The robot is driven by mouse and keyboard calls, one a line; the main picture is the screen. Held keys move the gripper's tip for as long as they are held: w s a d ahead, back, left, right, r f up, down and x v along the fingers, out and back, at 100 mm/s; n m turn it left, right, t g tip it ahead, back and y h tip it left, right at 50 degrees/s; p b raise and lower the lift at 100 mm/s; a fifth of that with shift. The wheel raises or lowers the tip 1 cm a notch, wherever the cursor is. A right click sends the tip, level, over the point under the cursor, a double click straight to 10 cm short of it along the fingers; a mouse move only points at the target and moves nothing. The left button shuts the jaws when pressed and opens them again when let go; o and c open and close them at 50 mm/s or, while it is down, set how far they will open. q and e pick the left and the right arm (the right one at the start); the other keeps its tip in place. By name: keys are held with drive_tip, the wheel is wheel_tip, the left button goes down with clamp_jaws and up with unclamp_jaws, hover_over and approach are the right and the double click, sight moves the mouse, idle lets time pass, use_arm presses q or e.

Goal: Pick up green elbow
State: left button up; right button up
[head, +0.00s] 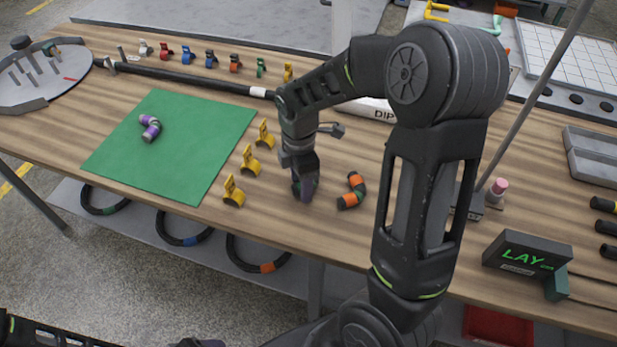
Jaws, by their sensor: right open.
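No plainly green elbow shows on the near part of the table. A pale green curved piece (497,25), possibly an elbow, lies at the far back right, partly cut off from clear view by its small size. An orange elbow with dark ends (352,190) lies on the wood just right of my right gripper (304,190). My left gripper does not show.
Yellow clips (250,162) stand in a row right of the mat. Several coloured clips (210,58) line the back by a long black hose (180,75). A LAY sign (525,252) with a dark green block (557,285) stands at the right, near a thin upright pole (530,100).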

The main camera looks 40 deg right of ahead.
drive_tip(key=shift+f, duration=0.1)
drive_tip(key=shift+c, duration=0.4)
clamp_jaws()
idle(0.5)
